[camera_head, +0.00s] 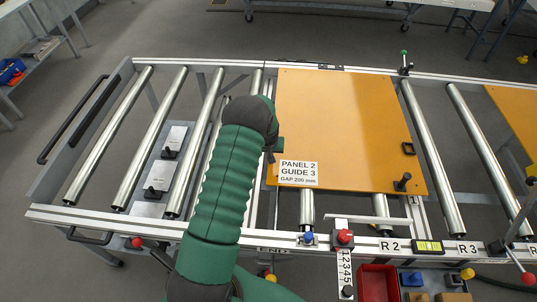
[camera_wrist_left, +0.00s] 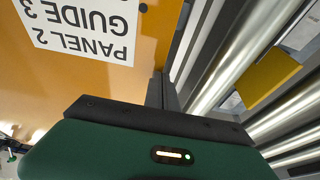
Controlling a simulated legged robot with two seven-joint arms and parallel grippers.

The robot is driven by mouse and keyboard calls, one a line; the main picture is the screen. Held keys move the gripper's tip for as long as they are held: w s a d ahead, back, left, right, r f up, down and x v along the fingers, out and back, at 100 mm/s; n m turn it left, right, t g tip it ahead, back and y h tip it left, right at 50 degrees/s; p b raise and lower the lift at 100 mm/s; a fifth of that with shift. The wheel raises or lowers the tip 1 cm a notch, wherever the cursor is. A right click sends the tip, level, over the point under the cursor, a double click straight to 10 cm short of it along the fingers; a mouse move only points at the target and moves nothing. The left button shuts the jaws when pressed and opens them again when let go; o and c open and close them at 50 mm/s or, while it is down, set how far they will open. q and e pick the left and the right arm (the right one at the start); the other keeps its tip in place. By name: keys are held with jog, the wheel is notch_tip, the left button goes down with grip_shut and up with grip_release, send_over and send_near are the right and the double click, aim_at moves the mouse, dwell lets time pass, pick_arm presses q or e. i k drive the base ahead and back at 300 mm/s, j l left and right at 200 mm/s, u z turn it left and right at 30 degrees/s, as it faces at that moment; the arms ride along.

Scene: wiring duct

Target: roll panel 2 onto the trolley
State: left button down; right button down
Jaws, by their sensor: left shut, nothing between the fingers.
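Panel 2 (camera_head: 340,125), a flat orange board with a white label (camera_head: 299,173), lies on the rollers in the middle of the head view. It also fills the upper left of the left wrist view (camera_wrist_left: 60,85). The roller frame with a black handle at the left, which looks like the trolley (camera_head: 45,213), has bare rollers. My left gripper (camera_head: 272,155) is shut and empty at the panel's left edge, beside the label. Its fingers show close to that edge in the left wrist view (camera_wrist_left: 160,90); I cannot tell whether they touch. My right gripper is out of view.
A black knob (camera_head: 403,182) and a black square fitting (camera_head: 408,148) sit on the panel's right side. Another orange panel (camera_head: 515,115) lies further right.

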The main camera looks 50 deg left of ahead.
aim_at(341, 130)
jog(key=k+j, duration=0.2)
jog(key=j, duration=0.2)
jog(key=k+j+u, duration=0.1)
jog(key=j, duration=0.25)
jog(key=k+j, duration=0.25)
jog(key=j, duration=0.15)
jog(key=u, duration=0.05)
